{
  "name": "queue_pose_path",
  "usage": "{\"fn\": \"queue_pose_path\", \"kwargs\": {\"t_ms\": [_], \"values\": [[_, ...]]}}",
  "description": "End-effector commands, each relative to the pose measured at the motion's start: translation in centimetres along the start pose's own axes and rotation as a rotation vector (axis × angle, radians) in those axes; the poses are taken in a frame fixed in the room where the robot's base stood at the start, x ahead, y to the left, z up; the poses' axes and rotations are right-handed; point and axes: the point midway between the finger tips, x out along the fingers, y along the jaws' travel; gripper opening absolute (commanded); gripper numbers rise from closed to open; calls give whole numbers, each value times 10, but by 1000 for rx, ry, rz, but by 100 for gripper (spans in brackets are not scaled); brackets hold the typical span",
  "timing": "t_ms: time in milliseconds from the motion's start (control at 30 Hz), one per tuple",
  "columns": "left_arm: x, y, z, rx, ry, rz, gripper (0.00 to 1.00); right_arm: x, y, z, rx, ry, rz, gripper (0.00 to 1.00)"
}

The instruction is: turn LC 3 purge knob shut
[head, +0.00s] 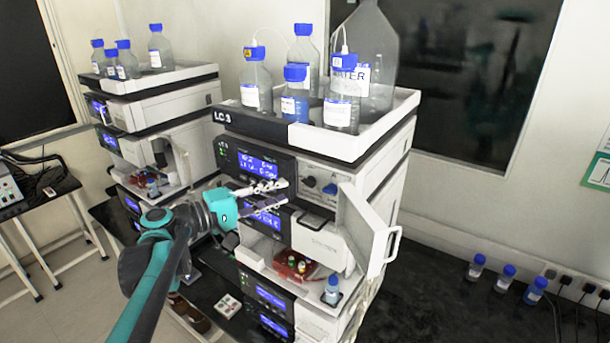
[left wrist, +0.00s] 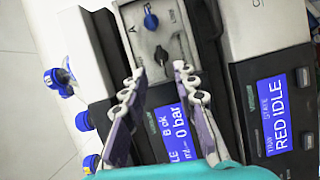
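The LC 3 stack (head: 262,127) stands in the middle of the head view. Its upper module has a recessed panel with a black knob (head: 310,181) and a blue knob (head: 330,188). The left wrist view also shows the black knob (left wrist: 161,55) and the blue knob (left wrist: 151,21); no knob label is readable. My left gripper (head: 286,193) is in front of the module's display, left of the knobs. In the left wrist view its fingers (left wrist: 160,72) are apart and empty, pointing at the black knob, which appears just beyond the tips. My right gripper is not in view.
A white door (head: 362,225) with a handle stands open right of the panel. Bottles stand in the tray (head: 350,146) on top. Another stack (head: 150,108) stands at the left. Small bottles (head: 505,275) stand on the black bench at right; the bench before them is clear.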

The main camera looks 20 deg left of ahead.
Motion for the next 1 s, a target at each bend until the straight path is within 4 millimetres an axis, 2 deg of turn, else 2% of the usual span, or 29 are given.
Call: {"fn": "queue_pose_path", "kwargs": {"t_ms": [200,400,733,767,867,1000], "values": [[38,0,2,0,-6,-1,28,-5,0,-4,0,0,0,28],[62,0,2,0,-4,-2,28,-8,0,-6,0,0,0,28],[67,-1,1,0,-1,-3,28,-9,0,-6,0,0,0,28],[67,-1,1,0,-1,-3,26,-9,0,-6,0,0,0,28],[67,-1,1,1,-1,-3,0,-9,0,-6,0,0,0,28],[67,-1,1,1,-1,-3,0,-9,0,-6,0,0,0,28]]}}
